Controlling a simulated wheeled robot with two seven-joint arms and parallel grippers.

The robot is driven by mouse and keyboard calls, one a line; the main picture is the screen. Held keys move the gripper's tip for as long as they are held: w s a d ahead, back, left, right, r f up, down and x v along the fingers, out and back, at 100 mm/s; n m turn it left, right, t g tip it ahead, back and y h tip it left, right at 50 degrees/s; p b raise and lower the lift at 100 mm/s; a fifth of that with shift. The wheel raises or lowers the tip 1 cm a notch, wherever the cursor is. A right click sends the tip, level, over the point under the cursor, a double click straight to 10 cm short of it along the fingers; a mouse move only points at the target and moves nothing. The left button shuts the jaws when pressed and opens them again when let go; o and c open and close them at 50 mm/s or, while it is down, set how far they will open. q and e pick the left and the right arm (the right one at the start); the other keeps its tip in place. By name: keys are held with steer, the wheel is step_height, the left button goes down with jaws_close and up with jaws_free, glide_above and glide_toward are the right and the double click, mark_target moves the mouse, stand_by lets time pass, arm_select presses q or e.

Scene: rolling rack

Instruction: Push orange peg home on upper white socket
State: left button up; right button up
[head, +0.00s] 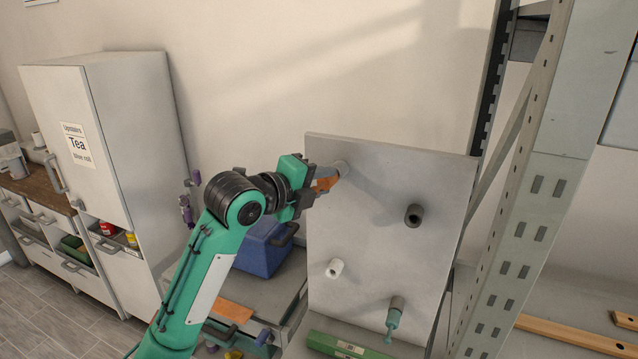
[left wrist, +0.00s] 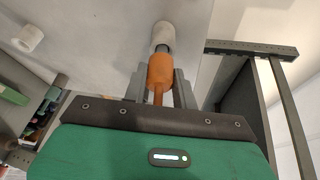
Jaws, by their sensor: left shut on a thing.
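The orange peg (head: 326,184) is held by my left gripper (head: 314,186) at the upper left of the grey upright board (head: 378,250). In the left wrist view the orange peg (left wrist: 161,74) lies between the two fingers, in line with the upper white socket (left wrist: 166,35). A short dark section shows between the orange body and the socket; how deep it sits inside is hidden. In the head view the upper white socket (head: 341,167) is just beyond the peg, partly covered. My right gripper is not in view.
The board also carries a lower white socket (head: 335,268), a dark socket (head: 413,215) and a grey socket with a teal peg (head: 392,322). A blue bin (head: 262,250) stands left of the board, behind my arm. A metal rack post (head: 520,190) rises at right.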

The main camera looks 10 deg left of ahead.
arm_select(q)
steer(key=shift+w+d+f, duration=0.1)
steer(key=shift+w+d, duration=0.05)
steer(key=shift+w, duration=0.75)
steer(key=o, duration=1.1)
steer(key=shift+s, duration=0.15)
steer(key=b+v, duration=0.6)
steer(key=v, duration=0.7)
steer(key=shift+s, duration=0.25)
